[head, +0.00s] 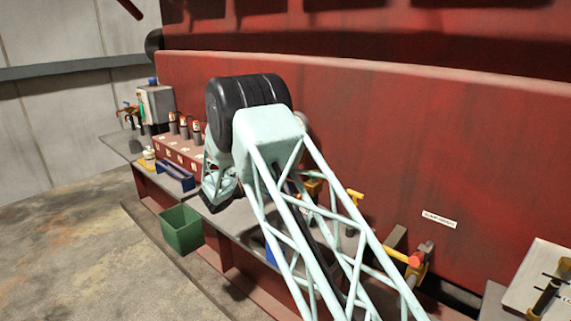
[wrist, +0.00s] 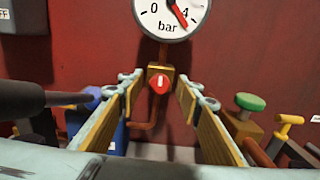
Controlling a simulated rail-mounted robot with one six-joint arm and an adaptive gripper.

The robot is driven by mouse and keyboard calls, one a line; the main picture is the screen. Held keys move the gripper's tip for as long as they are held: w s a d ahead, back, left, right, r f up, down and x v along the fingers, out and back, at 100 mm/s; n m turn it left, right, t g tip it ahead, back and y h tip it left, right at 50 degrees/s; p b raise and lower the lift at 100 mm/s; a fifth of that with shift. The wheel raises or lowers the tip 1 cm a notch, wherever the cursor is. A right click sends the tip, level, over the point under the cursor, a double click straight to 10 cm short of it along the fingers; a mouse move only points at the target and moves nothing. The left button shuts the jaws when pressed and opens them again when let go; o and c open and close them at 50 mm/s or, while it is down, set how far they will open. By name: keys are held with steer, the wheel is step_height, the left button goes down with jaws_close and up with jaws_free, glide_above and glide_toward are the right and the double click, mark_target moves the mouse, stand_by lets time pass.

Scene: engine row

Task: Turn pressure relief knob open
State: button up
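The pressure relief knob appears to be the small red knob (wrist: 159,85) with a white mark, in the middle of the wrist view. It sits on a brass block (wrist: 163,73) below a round gauge (wrist: 170,15) marked 0, 4 and bar. The gauge's red needle points to the lower right, near the 4. My gripper (wrist: 157,92) is open, with one finger on each side of the knob in the picture. I see no contact with the knob. In the head view my arm hides the knob and the gripper.
In the wrist view a green knob (wrist: 250,102) and a yellow handle (wrist: 287,122) stand at right. A blue object (wrist: 112,130) and a dark bar (wrist: 60,99) are at left. In the head view a green bin (head: 181,230) hangs at the bench's front edge. A red wall rises behind.

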steer(key=shift+c, duration=0.3)
steer(key=c, duration=0.8)
steer(key=shift+r+n+p, duration=0.1)
steer(key=shift+n+p, duration=0.5)
steer(key=shift+p, duration=0.1)
steer(key=n+p, duration=0.4)
steer(key=n, duration=0.1)
steer(key=n+p, duration=0.5)
steer(key=n, duration=0.1)
steer(key=n+p, duration=0.5)
steer(key=shift+w+a+f+n, duration=0.15)
steer(key=shift+f+n, duration=0.1)
steer(key=shift+n, duration=0.15)
